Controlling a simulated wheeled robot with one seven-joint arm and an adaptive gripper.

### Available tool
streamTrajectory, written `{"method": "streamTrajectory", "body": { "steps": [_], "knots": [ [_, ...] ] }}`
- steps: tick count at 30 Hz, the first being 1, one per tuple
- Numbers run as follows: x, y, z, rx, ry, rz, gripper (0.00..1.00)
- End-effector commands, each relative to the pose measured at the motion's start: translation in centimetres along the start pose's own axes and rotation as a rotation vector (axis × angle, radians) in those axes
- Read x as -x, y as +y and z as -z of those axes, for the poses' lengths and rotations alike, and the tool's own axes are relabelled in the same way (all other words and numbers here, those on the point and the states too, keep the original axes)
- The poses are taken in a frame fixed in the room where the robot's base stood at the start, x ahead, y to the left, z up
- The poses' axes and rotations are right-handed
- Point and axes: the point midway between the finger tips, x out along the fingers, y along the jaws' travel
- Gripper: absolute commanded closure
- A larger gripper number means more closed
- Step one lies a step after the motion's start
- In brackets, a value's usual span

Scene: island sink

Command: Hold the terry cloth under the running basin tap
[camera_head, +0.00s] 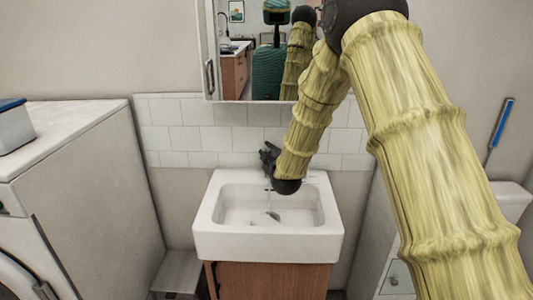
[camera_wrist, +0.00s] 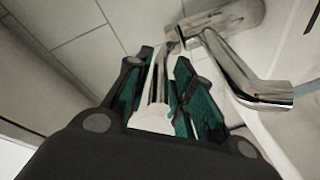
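The basin tap (camera_wrist: 245,82) is chrome and fills the right of the wrist view, its spout bent to the right. A thin pale streak of water (camera_head: 268,200) seems to fall from it into the white basin (camera_head: 270,247) in the head view. My gripper (camera_wrist: 163,65) is at the tap, its green fingers on either side of a slim chrome lever (camera_wrist: 157,90). The fingers are close to the lever, but whether they press on it is unclear. In the head view my gripper (camera_head: 268,157) is small and dark above the basin's back edge. I see no terry cloth.
A white washing machine (camera_head: 80,205) stands left of the basin with a blue-lidded box (camera_head: 12,126) on it. A mirror cabinet (camera_head: 245,55) hangs above the wall tiles (camera_head: 190,140). A white cabinet (camera_head: 385,245) stands at right. The basin bowl looks mostly empty.

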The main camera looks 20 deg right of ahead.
Motion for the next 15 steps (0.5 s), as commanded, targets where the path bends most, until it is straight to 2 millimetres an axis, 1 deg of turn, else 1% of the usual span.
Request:
{"method": "streamTrajectory", "body": {
  "steps": [9,13,15],
  "knots": [
    [0.2,0.0,-0.1,0.000,-0.001,0.000,0.75],
    [1.3,0.0,0.0,0.000,-0.001,0.001,0.75],
    [2.3,0.0,0.0,0.000,0.000,0.001,0.75]
  ]
}}
